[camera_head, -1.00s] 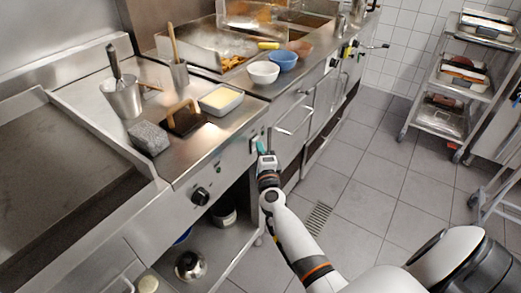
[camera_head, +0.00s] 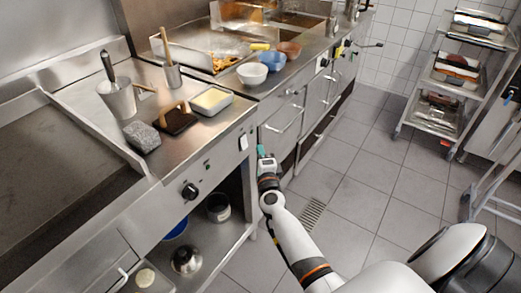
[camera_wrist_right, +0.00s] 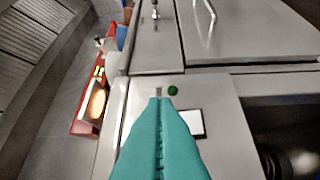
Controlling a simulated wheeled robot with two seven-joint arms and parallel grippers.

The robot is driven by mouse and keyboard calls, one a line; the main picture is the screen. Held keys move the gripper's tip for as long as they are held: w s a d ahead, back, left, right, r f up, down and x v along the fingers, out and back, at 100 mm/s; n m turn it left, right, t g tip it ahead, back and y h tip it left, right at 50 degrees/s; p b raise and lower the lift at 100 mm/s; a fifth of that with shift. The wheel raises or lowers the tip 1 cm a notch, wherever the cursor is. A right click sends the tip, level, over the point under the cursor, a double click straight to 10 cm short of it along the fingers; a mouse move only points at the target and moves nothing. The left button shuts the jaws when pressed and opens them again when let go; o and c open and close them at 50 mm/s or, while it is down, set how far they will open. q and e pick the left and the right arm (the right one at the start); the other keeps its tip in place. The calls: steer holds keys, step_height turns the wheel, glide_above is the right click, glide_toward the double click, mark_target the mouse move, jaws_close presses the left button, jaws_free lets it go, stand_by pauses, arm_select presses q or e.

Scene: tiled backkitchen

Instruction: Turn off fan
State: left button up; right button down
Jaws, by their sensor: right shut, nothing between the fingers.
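A white rectangular switch (camera_head: 243,142) is set in the steel front panel of the counter. It also shows in the right wrist view (camera_wrist_right: 196,123), just right of my fingertips. No fan is clearly visible. My right gripper (camera_head: 262,150) has teal fingers and is shut and empty. It is in front of the panel, just right of the switch in the head view, apparently clear of it. In the wrist view its fingers (camera_wrist_right: 160,105) are pressed together and hide part of the panel. My left gripper is not in view.
A black knob (camera_head: 190,191) and a small green button (camera_wrist_right: 173,90) are on the panel. A shelved cart (camera_head: 440,110) stands at right. The tiled floor between is clear.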

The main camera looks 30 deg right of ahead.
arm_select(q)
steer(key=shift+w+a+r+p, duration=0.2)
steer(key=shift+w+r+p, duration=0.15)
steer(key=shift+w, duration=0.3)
arm_select(e)
steer(key=v, duration=0.8)
steer(key=shift+a+r, duration=0.4)
steer(key=shift+r, duration=0.05)
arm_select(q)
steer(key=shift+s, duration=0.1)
arm_select(e)
steer(key=shift+f, duration=0.1)
